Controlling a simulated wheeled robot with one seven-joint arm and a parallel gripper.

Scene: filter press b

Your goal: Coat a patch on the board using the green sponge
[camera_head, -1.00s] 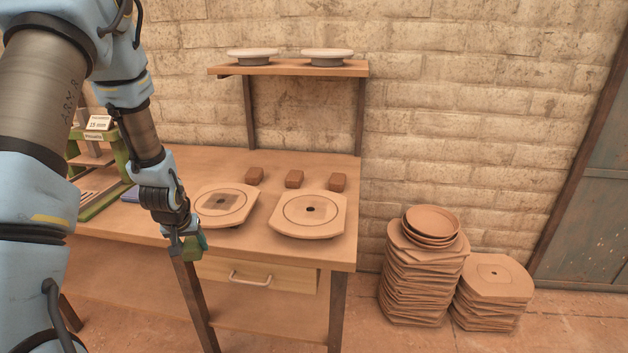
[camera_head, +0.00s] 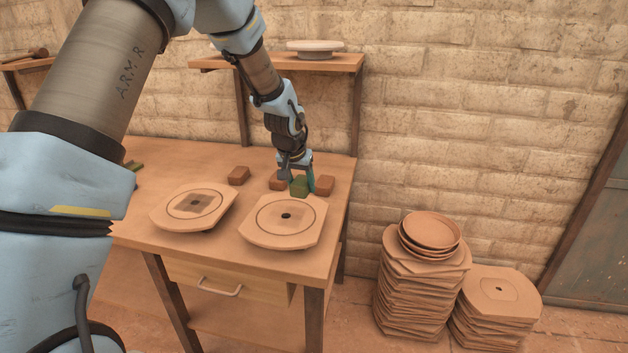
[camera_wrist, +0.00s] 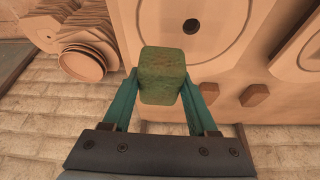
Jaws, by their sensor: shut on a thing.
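My gripper (camera_head: 298,178) is shut on the green sponge (camera_head: 299,187), a small block. In the head view it is over the back edge of the right-hand board (camera_head: 262,234), near the brown blocks. The wrist view shows the sponge (camera_wrist: 162,76) between the two teal fingers, with the board (camera_wrist: 205,12) and its dark centre hole beyond. I cannot tell whether the sponge touches the board. The right-hand board has a ring and a centre hole and shows no dark patch. The left-hand board (camera_head: 172,217) has a darker squarish patch around its centre.
Brown blocks (camera_head: 238,175) stand along the back of the table (camera_head: 150,160). Stacked boards (camera_head: 405,300) with round dishes (camera_head: 430,232) stand on the floor at right. A drawer (camera_head: 250,290) is under the table.

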